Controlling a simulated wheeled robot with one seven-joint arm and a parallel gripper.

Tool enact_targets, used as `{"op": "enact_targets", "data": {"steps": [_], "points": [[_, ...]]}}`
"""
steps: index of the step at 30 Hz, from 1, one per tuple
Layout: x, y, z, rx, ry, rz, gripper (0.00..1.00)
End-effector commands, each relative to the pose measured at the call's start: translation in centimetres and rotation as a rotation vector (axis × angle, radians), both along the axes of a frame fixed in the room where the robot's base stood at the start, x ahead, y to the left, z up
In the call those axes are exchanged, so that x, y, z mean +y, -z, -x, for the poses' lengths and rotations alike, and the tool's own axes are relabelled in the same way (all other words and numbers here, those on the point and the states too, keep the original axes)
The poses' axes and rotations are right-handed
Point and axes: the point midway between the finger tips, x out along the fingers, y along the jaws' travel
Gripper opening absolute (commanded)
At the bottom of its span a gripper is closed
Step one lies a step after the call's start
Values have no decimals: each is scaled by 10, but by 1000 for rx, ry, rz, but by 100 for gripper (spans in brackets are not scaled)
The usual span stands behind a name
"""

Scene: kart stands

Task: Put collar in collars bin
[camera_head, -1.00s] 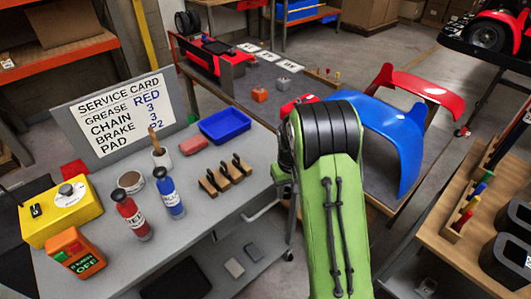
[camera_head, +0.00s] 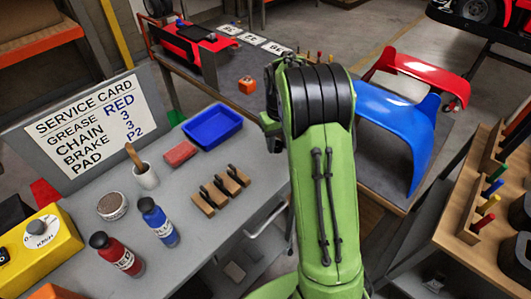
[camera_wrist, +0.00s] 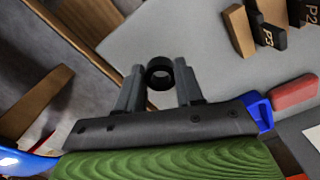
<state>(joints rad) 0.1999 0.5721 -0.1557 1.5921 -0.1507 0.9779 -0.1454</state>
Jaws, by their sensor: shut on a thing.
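The collar (camera_wrist: 159,73) is a small black ring in the wrist view. It sits between the two grey fingertips of my gripper (camera_wrist: 159,80), which is shut on it. The collar is held above the floor gap and the edge of the grey table. In the head view my green arm hides the gripper and the collar. I read no collars label on any container. A blue open tray (camera_head: 212,128) stands on the grey table, and black bins (camera_head: 516,255) stand on the wooden bench at right; I cannot tell which is the collars bin.
The grey table (camera_head: 225,228) holds wooden blocks (camera_head: 220,188), a red block (camera_head: 180,153), a cup (camera_head: 146,176), a tin (camera_head: 112,206), red (camera_head: 116,254) and blue (camera_head: 158,222) bottles, and a service card (camera_head: 88,122). A blue fairing (camera_head: 395,125) stands behind my arm.

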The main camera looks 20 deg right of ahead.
Motion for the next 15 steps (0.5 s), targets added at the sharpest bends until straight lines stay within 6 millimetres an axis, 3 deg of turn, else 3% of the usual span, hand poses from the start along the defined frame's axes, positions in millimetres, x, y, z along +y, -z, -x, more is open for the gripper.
{"op": "enact_targets", "data": {"steps": [1,9,15], "points": [[0,15,0,3,0,0,6],[0,67,0,2,0,0,6],[0,77,0,-2,0,1,6]]}}
